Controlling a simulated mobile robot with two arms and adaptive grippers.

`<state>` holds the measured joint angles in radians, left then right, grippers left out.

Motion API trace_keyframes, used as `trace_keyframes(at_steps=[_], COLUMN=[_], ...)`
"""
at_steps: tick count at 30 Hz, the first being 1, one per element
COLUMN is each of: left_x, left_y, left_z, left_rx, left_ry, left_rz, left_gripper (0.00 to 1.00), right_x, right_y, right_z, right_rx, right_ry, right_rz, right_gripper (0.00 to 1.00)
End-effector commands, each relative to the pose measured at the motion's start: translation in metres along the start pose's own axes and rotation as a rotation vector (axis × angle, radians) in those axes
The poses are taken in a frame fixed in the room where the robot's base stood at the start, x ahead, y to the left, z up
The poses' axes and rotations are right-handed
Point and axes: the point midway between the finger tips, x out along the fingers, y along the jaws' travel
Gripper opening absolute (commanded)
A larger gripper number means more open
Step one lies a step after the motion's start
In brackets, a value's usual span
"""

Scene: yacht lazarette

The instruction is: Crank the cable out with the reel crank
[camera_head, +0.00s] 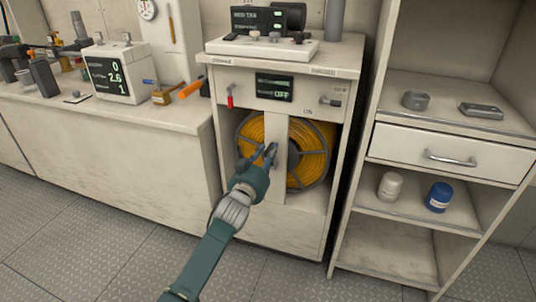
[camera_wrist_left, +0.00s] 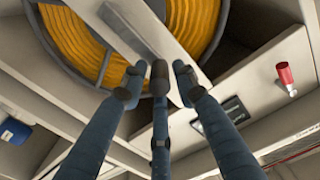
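The cable reel (camera_head: 310,155), wound with orange-yellow cable, sits in the open bay of a white cabinet (camera_head: 228,142), behind a pale vertical post (camera_head: 281,130). My left gripper (camera_head: 271,154) is in front of the post, its fingers pointing at it. In the left wrist view its three dark fingers (camera_wrist_left: 160,78) come close together at the tips before the post, with the reel (camera_wrist_left: 75,40) behind. A brownish end shows at the middle finger; I cannot tell if it is the crank's knob or a finger pad. The crank is not clearly visible. My right gripper is not in view.
The cabinet's panel has a red-handled lever (camera_head: 230,96), a display reading OFF (camera_head: 274,88) and a dark switch (camera_head: 330,101). A shelf unit (camera_head: 385,140) stands at the right with a white jar (camera_head: 390,186) and a blue jar (camera_head: 438,197). A workbench (camera_head: 130,125) extends left.

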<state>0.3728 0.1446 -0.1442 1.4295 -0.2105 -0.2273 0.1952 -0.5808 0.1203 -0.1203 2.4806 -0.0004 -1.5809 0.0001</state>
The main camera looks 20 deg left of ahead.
Motion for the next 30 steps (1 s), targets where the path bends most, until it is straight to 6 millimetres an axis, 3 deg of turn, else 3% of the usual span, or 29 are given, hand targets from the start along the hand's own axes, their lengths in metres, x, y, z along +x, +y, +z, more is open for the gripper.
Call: trace_keyframes(at_steps=[1,3,14,23,30], left_x=[0.0,0.0,0.0,0.0,-0.005], left_y=[0.0,0.0,-0.002,-0.016,-0.036], left_z=[0.0,0.0,-0.001,0.001,0.008], left_rx=[0.0,0.0,-0.016,-0.154,-0.364], left_ry=[0.0,0.0,0.001,0.002,0.003], left_rz=[0.0,0.0,0.0,-0.002,-0.003], left_gripper=[0.14,0.0,0.0,0.0,0.0], right_x=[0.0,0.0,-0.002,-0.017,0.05], right_y=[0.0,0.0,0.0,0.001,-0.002], right_z=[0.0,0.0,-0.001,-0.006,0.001], right_rx=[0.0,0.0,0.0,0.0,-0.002], right_ry=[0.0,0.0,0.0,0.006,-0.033], right_rz=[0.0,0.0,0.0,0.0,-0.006], right_gripper=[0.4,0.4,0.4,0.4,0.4])
